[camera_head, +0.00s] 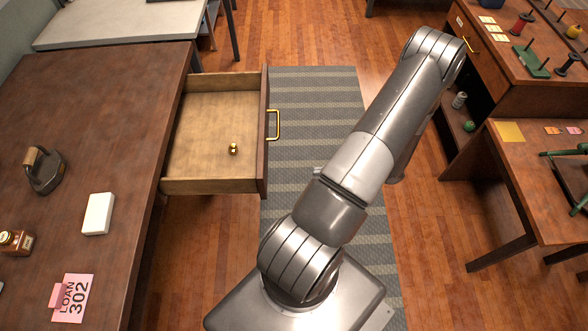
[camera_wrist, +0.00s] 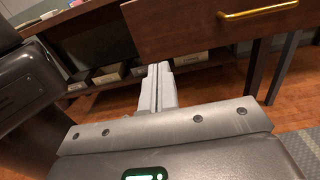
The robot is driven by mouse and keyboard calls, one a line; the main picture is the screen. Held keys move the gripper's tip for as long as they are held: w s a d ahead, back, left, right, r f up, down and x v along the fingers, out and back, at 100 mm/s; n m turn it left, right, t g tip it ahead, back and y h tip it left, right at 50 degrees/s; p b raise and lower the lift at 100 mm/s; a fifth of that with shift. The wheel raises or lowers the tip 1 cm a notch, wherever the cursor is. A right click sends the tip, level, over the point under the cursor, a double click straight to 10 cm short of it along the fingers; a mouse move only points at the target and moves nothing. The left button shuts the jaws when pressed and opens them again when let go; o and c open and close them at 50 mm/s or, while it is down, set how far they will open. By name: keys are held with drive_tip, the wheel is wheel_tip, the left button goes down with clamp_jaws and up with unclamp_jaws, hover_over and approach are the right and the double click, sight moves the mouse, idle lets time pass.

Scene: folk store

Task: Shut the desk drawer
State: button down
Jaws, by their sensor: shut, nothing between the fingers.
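The desk drawer (camera_head: 215,185) stands pulled out from the dark wooden desk (camera_head: 95,140). Its front panel has a brass handle (camera_head: 275,124), and a small brass knob-like object (camera_head: 233,149) lies inside. In the wrist view the drawer front (camera_wrist: 190,35) fills the top, with the handle (camera_wrist: 257,12) at upper right. My gripper (camera_wrist: 158,68) is shut and empty, its fingertips overlapping the panel's lower left edge in the picture. In the head view my arm hides most of the gripper; a small grey tip shows right of the drawer, apart from it.
A striped rug (camera_head: 310,90) lies beside the drawer. Boxes (camera_wrist: 110,73) sit on a low shelf. Cabinet and table stand at right.

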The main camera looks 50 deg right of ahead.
sight(226, 173)
drive_tip(key=x, duration=1.3)
drive_tip(key=shift+w+a, duration=0.15)
drive_tip(key=shift+w, duration=0.05)
drive_tip(key=x, duration=2.9)
drive_tip(key=shift+w+a+f, duration=0.1)
drive_tip(key=shift+w+a, duration=0.1)
drive_tip(key=shift+a, duration=0.05)
drive_tip(key=v, duration=1.4)
drive_tip(key=shift+s+d, duration=0.25)
